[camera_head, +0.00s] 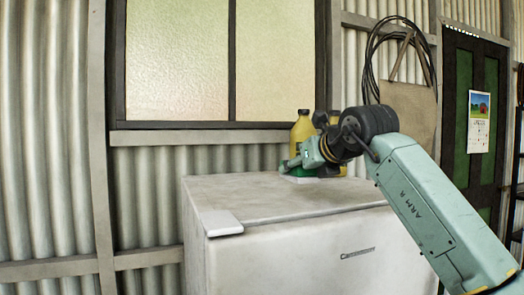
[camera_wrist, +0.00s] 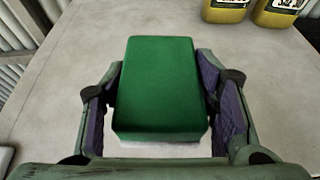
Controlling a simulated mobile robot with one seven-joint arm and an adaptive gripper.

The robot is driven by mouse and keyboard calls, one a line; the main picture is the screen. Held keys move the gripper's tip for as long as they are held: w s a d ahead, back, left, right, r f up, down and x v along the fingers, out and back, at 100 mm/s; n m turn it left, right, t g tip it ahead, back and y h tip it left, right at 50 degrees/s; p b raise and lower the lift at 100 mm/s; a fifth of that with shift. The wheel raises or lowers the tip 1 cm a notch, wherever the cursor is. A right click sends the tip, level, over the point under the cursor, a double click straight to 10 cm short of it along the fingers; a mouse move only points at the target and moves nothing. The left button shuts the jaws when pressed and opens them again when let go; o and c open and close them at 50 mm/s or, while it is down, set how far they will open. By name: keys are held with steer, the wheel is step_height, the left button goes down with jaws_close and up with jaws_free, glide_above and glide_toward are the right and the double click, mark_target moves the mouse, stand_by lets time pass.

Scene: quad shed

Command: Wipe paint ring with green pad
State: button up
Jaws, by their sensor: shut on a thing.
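The green pad (camera_wrist: 158,85) is a thick block with a pale layer at its lower edge. My gripper (camera_wrist: 160,92) is shut on it, with a purple-padded finger on each side. In the head view, my gripper (camera_head: 301,164) is low over the back of the white freezer-like cabinet (camera_head: 270,200), and a bit of the green pad (camera_head: 298,174) shows below it. I cannot tell whether the pad touches the top. No paint ring shows in either view; the pad or my arm may hide it.
A yellow bottle (camera_head: 302,127) stands behind my gripper at the back of the top. Two yellow containers show in the wrist view, left (camera_wrist: 226,10) and right (camera_wrist: 277,12). The middle of the top is clear.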

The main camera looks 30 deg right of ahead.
steer(key=shift+r, duration=1.6)
steer(key=shift+a, duration=0.1)
